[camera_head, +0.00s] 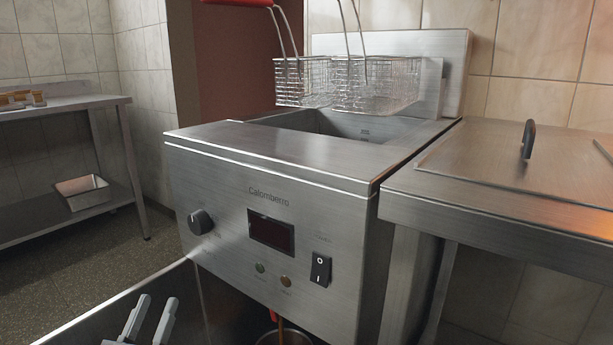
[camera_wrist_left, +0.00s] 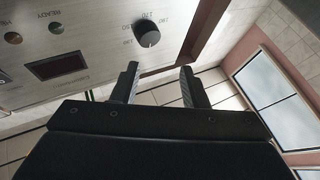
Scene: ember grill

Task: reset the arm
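My left gripper (camera_head: 150,318) shows at the lower left of the head view, below the fryer's front panel. Its two grey fingers are apart with nothing between them. In the left wrist view the open fingers (camera_wrist_left: 160,88) point toward the fryer front (camera_wrist_left: 60,35) and its black dial (camera_wrist_left: 147,33), with a gap between. The fryer (camera_head: 270,215) stands in the middle of the head view, with a dial (camera_head: 200,222), a dark display (camera_head: 271,232) and a black rocker switch (camera_head: 320,270). My right gripper is in neither view.
Two wire baskets (camera_head: 375,85) hang above the fryer's open well (camera_head: 340,125). A steel counter with a lidded top (camera_head: 520,165) adjoins at the right. A steel table (camera_head: 60,105) with a metal tray (camera_head: 83,192) on its lower shelf stands at the left. Open floor lies between.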

